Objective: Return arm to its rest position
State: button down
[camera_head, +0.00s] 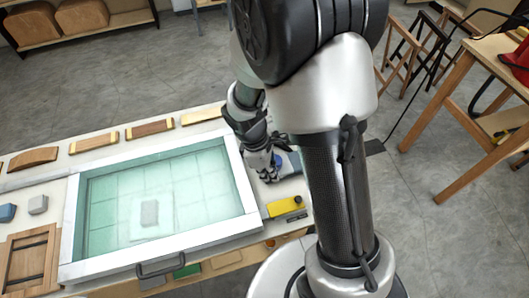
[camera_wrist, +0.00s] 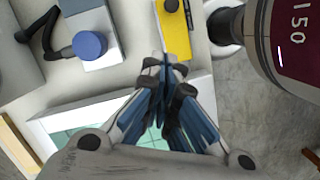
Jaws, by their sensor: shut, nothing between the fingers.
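My gripper (camera_head: 266,170) points down over the right end of the workbench (camera_head: 150,126), just right of the glass-topped frame. In the wrist view my gripper (camera_wrist: 168,62) has its fingers together with nothing between them. A yellow tool (camera_wrist: 176,28) lies on the bench just beyond the fingertips; it also shows in the head view (camera_head: 284,206). A grey device with a blue round knob (camera_wrist: 90,44) stands beside it, and is partly hidden behind my gripper in the head view.
A white-framed box with a greenish glass top (camera_head: 160,195) fills much of the bench. Curved wooden pieces (camera_head: 93,141) lie along its far edge. A wooden frame (camera_head: 28,262) lies at left. A wooden table (camera_head: 480,120) and stools stand at right. Grey floor is open between.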

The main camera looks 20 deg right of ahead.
jog(key=s+r+m+t+y+b, duration=0.1)
jog(key=s+r+m+t+b, duration=0.25)
jog(key=r+m, duration=0.65)
jog(key=s+r+m+t+y+b, duration=0.1)
jog(key=s+r+m+t+b, duration=0.1)
jog(key=s+r, duration=0.7)
jog(key=shift+s+m, duration=0.3)
jog(key=shift+s, duration=0.2)
